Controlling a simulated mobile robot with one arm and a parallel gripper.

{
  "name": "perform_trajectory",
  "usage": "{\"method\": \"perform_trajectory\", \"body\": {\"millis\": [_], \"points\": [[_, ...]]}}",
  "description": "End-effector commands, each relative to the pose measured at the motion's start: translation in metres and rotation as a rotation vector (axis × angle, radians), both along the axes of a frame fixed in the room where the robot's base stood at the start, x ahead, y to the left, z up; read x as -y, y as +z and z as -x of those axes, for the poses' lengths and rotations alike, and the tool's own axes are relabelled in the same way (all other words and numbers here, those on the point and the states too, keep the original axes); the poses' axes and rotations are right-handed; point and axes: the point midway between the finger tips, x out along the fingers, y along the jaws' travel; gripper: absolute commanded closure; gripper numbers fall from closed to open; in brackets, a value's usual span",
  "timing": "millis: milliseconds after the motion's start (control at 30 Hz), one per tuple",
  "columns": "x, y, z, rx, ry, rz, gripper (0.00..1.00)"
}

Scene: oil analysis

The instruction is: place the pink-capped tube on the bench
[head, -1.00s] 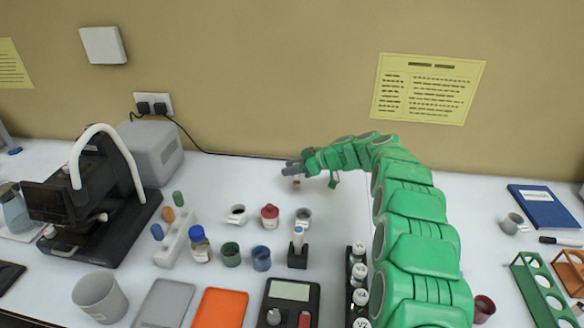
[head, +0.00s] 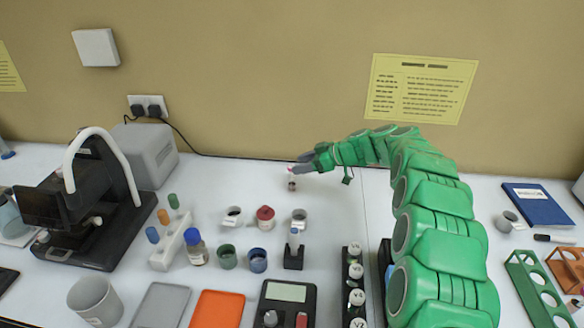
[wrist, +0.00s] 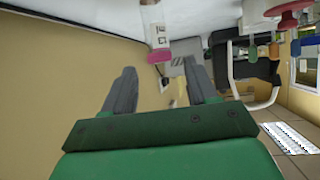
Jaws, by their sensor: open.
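The pink-capped tube (head: 292,182) stands upright on the white bench (head: 335,210) near the back wall in the head view. It shows in the wrist view with its pink cap (wrist: 160,55) and a pale label, just beyond the fingertips. My gripper (head: 301,164) is to the right of the tube's top and slightly above it in the head view. In the wrist view my gripper (wrist: 160,67) is open with nothing between its two grey fingers. The tube looks clear of both fingers.
White and red-lidded pots (head: 265,217), a tube stand (head: 293,255) and a row of capped vials (head: 354,280) stand in front. A rack (head: 175,245) and black instrument (head: 95,210) are at left. A black cable runs along the wall. Bench around the tube is clear.

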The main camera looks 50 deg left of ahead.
Motion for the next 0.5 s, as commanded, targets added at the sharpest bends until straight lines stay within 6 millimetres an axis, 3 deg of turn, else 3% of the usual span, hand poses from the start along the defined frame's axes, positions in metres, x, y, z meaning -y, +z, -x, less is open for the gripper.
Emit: {"method": "perform_trajectory", "body": {"millis": [200,500], "points": [[0.027,0.016,-0.018,0.0,-0.002,0.002,0.42],[0.042,0.026,-0.028,0.0,0.0,0.001,0.42]]}}
